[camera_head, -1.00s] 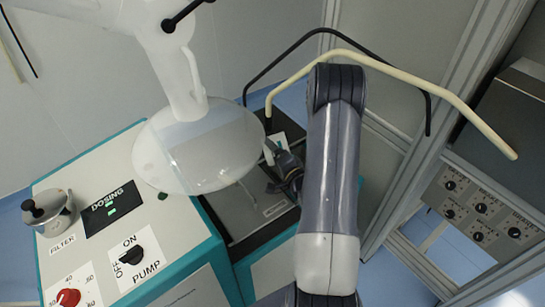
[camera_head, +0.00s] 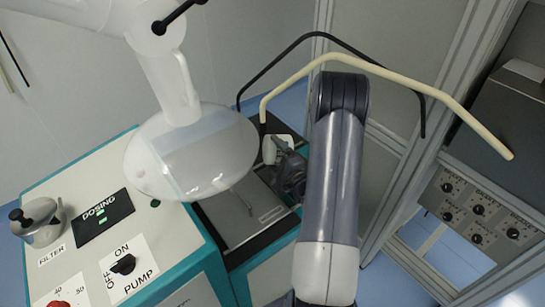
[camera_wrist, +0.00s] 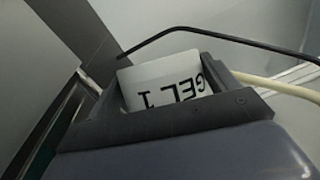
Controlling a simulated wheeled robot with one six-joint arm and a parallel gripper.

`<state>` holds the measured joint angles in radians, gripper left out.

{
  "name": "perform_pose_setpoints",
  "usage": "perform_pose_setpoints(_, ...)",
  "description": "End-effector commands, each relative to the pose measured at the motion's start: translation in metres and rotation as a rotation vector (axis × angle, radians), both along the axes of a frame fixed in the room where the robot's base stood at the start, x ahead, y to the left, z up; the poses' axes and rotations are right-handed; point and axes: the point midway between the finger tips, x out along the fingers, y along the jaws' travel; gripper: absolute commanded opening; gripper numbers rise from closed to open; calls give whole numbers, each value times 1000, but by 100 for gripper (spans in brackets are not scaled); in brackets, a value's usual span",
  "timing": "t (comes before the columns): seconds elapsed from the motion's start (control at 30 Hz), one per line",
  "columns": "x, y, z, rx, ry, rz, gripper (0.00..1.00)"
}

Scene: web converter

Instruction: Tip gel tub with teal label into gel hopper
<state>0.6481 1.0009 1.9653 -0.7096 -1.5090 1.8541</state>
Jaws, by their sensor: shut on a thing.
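My gripper (camera_head: 288,166) is at the right of the dosing machine, partly behind my arm. It is shut on a white tub (camera_head: 271,147), seen small and partly hidden behind the gripper. In the wrist view, the tub's white face (camera_wrist: 165,80) shows between the dark jaws, with black lettering "GEL 1" upside down. No teal label shows on the visible part. The tub is held above the dark-framed grey plate (camera_head: 236,222) at the machine's right; I cannot tell its height. I cannot identify the hopper opening with certainty.
A large translucent white dish (camera_head: 185,160) on a jointed white support hangs over the machine, left of my gripper. The machine top (camera_head: 75,185) carries a filter pot (camera_head: 42,222) and a pump knob (camera_head: 124,264).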

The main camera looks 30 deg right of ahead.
Motion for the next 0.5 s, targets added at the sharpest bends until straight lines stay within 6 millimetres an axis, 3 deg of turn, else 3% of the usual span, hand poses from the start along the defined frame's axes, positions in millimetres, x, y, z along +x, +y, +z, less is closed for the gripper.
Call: perform_pose_setpoints(0.5,-4,-12,7,191,-67,0,47)
